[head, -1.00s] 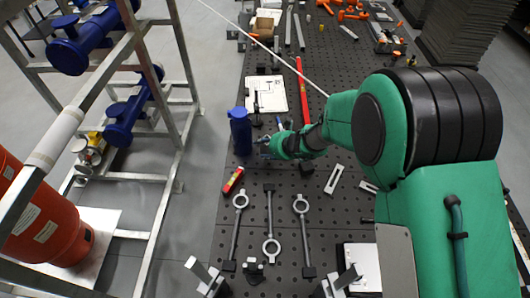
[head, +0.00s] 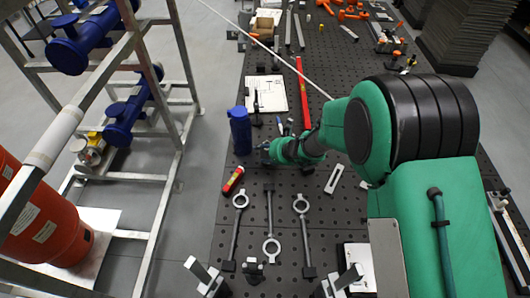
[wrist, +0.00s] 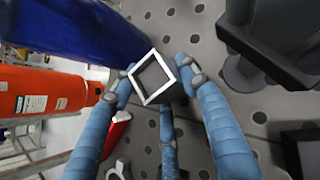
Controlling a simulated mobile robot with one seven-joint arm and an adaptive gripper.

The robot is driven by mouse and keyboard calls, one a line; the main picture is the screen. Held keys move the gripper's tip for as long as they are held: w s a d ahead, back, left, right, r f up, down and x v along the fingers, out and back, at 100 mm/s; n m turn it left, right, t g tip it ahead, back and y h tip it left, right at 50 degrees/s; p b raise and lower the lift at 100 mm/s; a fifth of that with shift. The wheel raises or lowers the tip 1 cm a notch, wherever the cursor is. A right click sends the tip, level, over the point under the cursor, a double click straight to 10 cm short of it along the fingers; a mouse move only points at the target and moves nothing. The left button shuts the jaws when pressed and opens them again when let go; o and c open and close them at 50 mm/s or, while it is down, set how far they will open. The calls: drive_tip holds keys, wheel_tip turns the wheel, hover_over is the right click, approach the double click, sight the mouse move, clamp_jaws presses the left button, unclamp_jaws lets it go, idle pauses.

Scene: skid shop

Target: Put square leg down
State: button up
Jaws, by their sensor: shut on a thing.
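The square leg (wrist: 153,77) shows end-on in the wrist view as a pale square rim around a dark hollow. My gripper (wrist: 157,80) is shut on it, with blue fingers at its left and right and a third finger below. In the head view my gripper (head: 270,152) is over the left part of the black perforated table (head: 330,215), just right of and below the blue cylinder (head: 240,131). The leg cannot be made out clearly there. Whether its lower end touches the table cannot be told.
The blue cylinder (wrist: 75,30) is close beside the leg in the wrist view. A red-and-yellow tool (head: 233,180) lies near the table's left edge. Several grey ringed rods (head: 301,235) lie nearer the camera. A white plate (head: 266,93) and red bar (head: 303,92) lie farther back.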

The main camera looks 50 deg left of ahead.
drive_tip(key=shift+f, duration=0.15)
drive_tip(key=o, duration=1.3)
drive_tip(key=shift+c, duration=0.2)
drive_tip(key=shift+r, duration=0.2)
drive_tip(key=p+v, duration=0.1)
drive_tip(key=v, duration=1.1)
